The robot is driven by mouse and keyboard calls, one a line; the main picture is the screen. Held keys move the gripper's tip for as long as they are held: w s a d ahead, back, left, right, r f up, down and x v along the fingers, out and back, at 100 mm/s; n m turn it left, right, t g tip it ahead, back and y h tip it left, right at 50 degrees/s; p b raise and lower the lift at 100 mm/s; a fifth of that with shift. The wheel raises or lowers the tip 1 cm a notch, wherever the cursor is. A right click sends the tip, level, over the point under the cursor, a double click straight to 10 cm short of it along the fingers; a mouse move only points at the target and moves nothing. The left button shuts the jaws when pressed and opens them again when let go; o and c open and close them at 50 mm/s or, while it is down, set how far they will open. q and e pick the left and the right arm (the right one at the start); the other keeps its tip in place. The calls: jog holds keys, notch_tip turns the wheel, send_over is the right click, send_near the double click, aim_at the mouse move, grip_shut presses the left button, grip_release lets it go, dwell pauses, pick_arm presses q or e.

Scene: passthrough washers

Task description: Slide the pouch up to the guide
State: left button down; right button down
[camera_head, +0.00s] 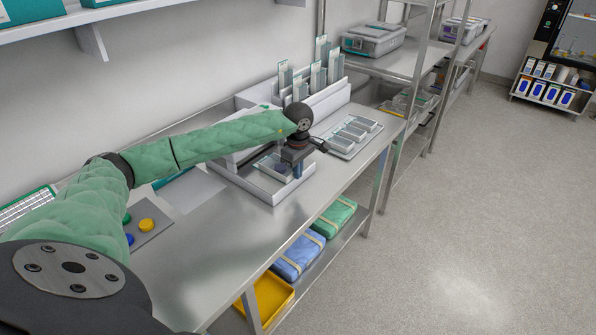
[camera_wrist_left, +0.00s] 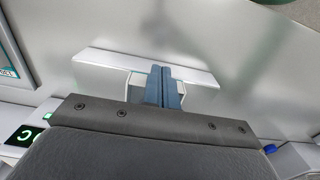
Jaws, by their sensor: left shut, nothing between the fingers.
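My left gripper (camera_head: 296,172) is shut and empty, low over the white bench device (camera_head: 260,186). In the left wrist view its blue fingers (camera_wrist_left: 164,86) are pressed together and point at a long white bar (camera_wrist_left: 110,60), which may be the guide. A small pale piece with a rim (camera_wrist_left: 133,88) shows partly behind the fingers; I cannot tell whether it is part of the pouch. In the head view a clear, bluish flat item (camera_head: 268,163), likely the pouch, lies on the device beside the gripper, partly hidden by it. Contact is unclear. My right gripper is not in view.
A tray of several small packs (camera_head: 354,134) lies right of the device, with a rack of upright pouches (camera_head: 316,72) behind. A button panel (camera_head: 148,232) is at the left. The steel bench (camera_head: 225,262) is clear in front. Packs and a yellow tray (camera_head: 266,300) sit below.

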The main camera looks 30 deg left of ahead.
aim_at(285, 167)
pick_arm(q)
jog(key=shift+a, duration=0.1)
jog(key=shift+w+a+b, duration=0.2)
jog(key=shift+a+b, duration=1.1)
jog(key=shift+a, duration=1.25)
jog(key=shift+d+r+p, duration=0.3)
jog(key=shift+d+r, duration=0.4)
jog(key=shift+r, duration=0.3)
jog(key=shift+d+r+p, duration=0.25)
jog(key=shift+d+r, duration=0.45)
jog(key=shift+r, duration=0.25)
jog(key=shift+s+d, duration=0.1)
